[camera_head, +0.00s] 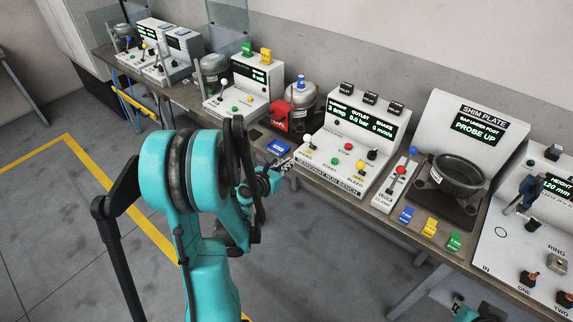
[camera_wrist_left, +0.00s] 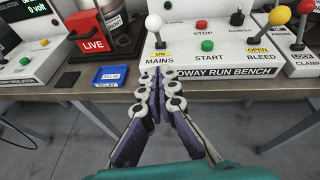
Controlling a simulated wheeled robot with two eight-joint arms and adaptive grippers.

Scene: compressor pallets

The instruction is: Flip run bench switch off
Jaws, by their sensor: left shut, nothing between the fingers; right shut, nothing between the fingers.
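The run bench (camera_head: 343,152) is a white sloped console with a dark readout on the table. Its mains switch (camera_head: 307,141) is a lever with a white ball at the front left; it stands upright in the left wrist view (camera_wrist_left: 154,24), above a yellow ON label and the word MAINS. My left gripper (camera_head: 288,161) is shut and empty at the bench's front left edge. In the left wrist view its fingertips (camera_wrist_left: 159,74) lie just below the MAINS label, apart from the lever. My right gripper (camera_head: 477,312) shows only partly at the bottom edge, low in front of the table.
A bleed lever with a yellow ball (camera_head: 360,167) and a black damper lever (camera_head: 372,154) stand further right on the bench. A blue tray (camera_head: 278,147) and a red LIVE block (camera_wrist_left: 91,32) are to the left. The clamp lever (camera_head: 401,170) stands right of the bench.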

